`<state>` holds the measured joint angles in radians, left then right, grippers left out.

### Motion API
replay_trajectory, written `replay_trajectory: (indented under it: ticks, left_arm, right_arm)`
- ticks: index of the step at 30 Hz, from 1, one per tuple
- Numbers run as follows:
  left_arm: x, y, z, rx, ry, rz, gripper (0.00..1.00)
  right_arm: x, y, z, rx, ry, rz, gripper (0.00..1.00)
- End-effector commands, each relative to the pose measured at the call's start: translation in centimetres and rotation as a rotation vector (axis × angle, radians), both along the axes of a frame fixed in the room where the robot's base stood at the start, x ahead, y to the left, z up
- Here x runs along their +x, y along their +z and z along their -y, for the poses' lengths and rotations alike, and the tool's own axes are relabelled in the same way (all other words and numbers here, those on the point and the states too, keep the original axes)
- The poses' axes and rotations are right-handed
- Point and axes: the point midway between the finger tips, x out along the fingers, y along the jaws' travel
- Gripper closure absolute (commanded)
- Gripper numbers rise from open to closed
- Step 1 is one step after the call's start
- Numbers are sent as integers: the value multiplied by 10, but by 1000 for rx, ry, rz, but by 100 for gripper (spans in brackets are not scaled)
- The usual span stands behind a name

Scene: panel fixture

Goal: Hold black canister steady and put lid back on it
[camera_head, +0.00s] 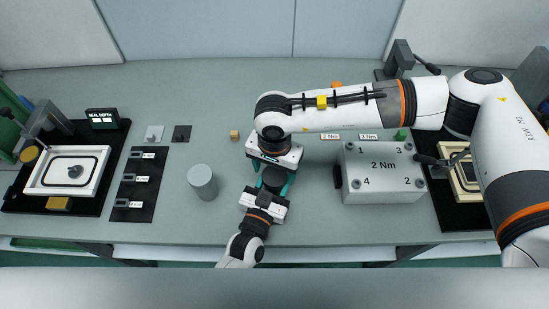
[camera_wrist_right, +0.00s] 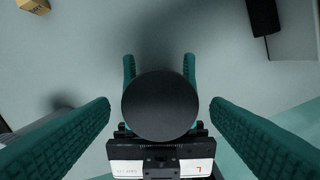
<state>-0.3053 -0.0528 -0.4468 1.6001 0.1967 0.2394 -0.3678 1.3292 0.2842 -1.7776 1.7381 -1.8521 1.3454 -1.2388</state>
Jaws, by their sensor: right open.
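The black canister (camera_head: 273,179) stands near the middle of the table, between my two grippers. From above, in the right wrist view, it shows as a plain dark round disc (camera_wrist_right: 160,104); I cannot tell whether this disc is the lid or the canister's own top. My left gripper (camera_wrist_right: 159,64) comes from the near side, its teal fingers on both sides of the canister and closed around it; the contact is hidden under the disc. My right gripper (camera_head: 274,165) is above the canister, its fingers wide apart and empty, one on each side of the disc.
A grey cylinder (camera_head: 203,182) stands to the left. A grey numbered box (camera_head: 383,187) is to the right. Black mats with fixtures occupy both table ends. My right arm spans the back right.

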Motion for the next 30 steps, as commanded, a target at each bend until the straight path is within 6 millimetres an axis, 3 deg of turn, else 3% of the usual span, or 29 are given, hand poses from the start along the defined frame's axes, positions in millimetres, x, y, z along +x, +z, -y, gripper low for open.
replay_trajectory:
  ticks: [4,13,22,28,29,30]
  left_arm:
    - [0,0,0,0,0,-1,100]
    - [0,0,0,0,0,0,100]
    - [0,0,0,0,0,0,100]
    - [0,0,0,0,0,0,100]
    - [0,0,0,0,0,0,100]
    - [0,0,0,0,0,0,100]
  right_arm:
    - [0,-10,0,-1,0,0,28]
    - [0,-12,0,0,0,0,28]
    - [0,-12,0,0,0,0,73]
    - [0,-11,0,0,-9,0,73]
    - [0,-11,0,0,-9,0,41]
    - [0,-11,0,0,-9,0,34]
